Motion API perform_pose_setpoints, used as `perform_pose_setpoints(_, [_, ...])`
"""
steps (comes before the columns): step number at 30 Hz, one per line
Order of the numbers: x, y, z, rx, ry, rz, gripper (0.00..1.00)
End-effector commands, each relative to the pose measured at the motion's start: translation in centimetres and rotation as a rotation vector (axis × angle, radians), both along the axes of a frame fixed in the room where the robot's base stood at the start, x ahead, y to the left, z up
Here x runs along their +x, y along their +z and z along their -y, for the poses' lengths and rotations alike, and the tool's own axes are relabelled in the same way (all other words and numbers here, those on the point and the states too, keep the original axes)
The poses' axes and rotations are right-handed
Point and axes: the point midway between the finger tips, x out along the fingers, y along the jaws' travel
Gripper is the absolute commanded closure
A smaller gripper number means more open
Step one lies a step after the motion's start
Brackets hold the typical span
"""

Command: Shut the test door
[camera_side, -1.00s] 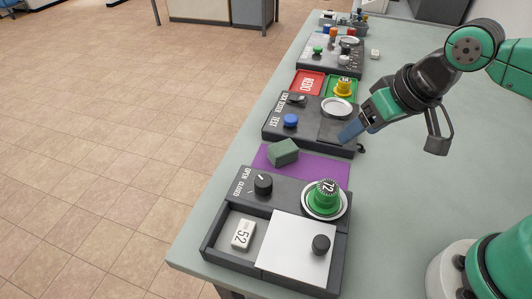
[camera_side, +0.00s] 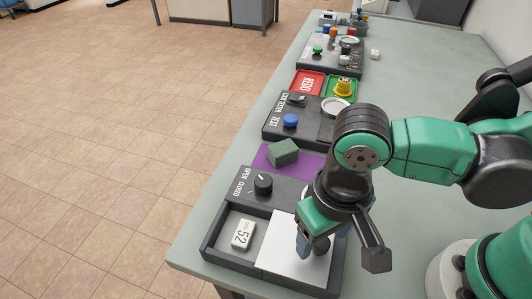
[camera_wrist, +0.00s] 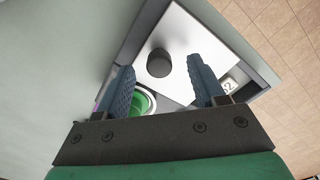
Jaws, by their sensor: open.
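The test door looks to be the white sliding panel (camera_side: 282,243) on the near grey box (camera_side: 215,238). It covers the right part of the box and leaves the left compartment uncovered. A white block marked 52 (camera_side: 243,234) lies in that compartment. The door's black knob (camera_wrist: 159,63) shows ahead of and between my fingertips in the wrist view. My gripper (camera_side: 321,240) is above the door at the knob, with its blue fingers apart, one on each side. I cannot tell whether they touch the knob, which is partly hidden in the side view.
A black dial (camera_side: 263,184) stands by the OPEN/CLOSED label. A green knob in a white ring (camera_wrist: 142,102) lies behind my fingers. Farther back are a grey-green block (camera_side: 284,151) on a purple mat, a panel with a blue button (camera_side: 290,120), and red and green trays.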

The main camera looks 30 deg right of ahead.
Motion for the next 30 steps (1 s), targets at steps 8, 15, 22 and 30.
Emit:
perform_pose_setpoints(8, [-0.02,-1.04,0.05,0.001,0.0,0.001,0.37])
perform_pose_setpoints(15, [-0.02,-1.04,0.06,0.001,0.0,0.001,0.46])
perform_pose_setpoints(22, [-0.03,-1.04,0.06,0.001,0.0,0.001,1.0])
perform_pose_setpoints(30, [-0.03,-1.03,0.05,0.001,0.0,0.0,1.0])
